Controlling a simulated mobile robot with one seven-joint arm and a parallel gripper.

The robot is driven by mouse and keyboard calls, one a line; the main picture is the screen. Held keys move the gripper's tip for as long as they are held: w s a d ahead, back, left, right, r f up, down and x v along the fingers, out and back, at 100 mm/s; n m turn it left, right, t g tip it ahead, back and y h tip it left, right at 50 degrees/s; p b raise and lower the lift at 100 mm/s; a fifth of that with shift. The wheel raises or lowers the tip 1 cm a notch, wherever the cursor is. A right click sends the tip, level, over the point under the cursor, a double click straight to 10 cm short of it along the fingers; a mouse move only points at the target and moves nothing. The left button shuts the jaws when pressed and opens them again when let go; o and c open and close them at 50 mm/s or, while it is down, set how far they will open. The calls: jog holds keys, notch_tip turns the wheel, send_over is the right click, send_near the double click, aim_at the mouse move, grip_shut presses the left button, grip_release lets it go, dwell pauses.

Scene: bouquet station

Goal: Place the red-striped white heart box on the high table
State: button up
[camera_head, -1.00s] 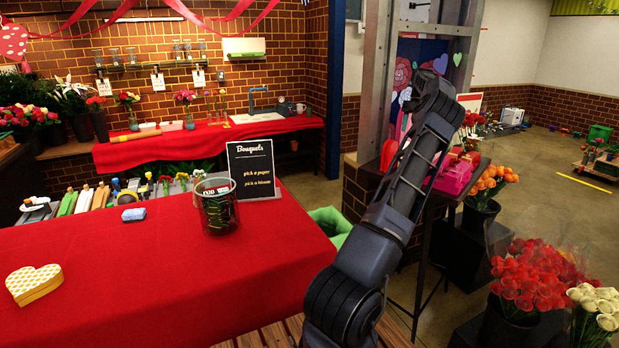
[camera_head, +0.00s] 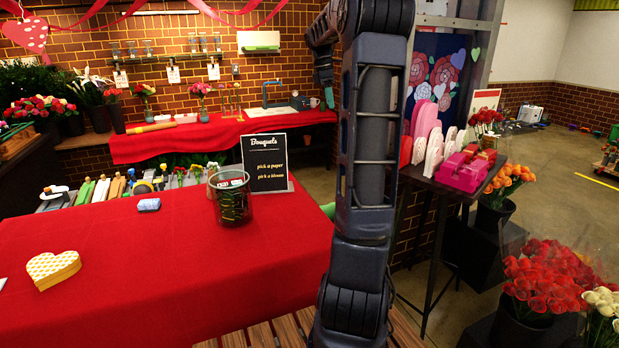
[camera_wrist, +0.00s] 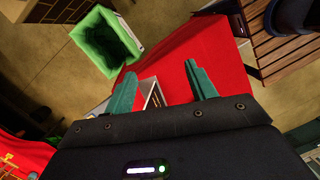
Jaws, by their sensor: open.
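I cannot make out a red-striped white heart box in either view. A heart box with a white and yellow patterned lid (camera_head: 53,266) lies on the red-covered table (camera_head: 150,290) at the left in the head view. A dark, tall table (camera_head: 466,190) stands right of my arm and holds pink and white heart-shaped pieces; it may be the high table. My gripper (camera_wrist: 160,70) is open, its two green fingers apart and empty. In the wrist view it is above the red cloth, with a partly hidden black-and-white object between the fingers, apparently below them.
Flower buckets (camera_head: 540,290) crowd the right. The front of the red table is mostly clear.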

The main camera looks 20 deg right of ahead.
jog(key=s+a+f+m+t, duration=0.15)
jog(key=s+a+m, duration=0.45)
jog(key=s+a, duration=0.9)
jog(key=s+a+f+m+t, duration=0.1)
jog(key=s+a+f+m, duration=0.1)
jog(key=s, duration=0.4)
jog(key=s+a+f+m+t+y, duration=0.1)
jog(key=s+a+f+m+t, duration=0.1)
jog(key=s, duration=0.4)
jog(key=s+a+f+m+t, duration=0.1)
jog(key=s+a+f+m, duration=0.1)
jog(key=s+f, duration=0.4)
jog(key=shift+s+a+m+y, duration=0.2)
jog(key=shift+a+m+y, duration=0.2)
jog(key=shift+m, duration=0.5)
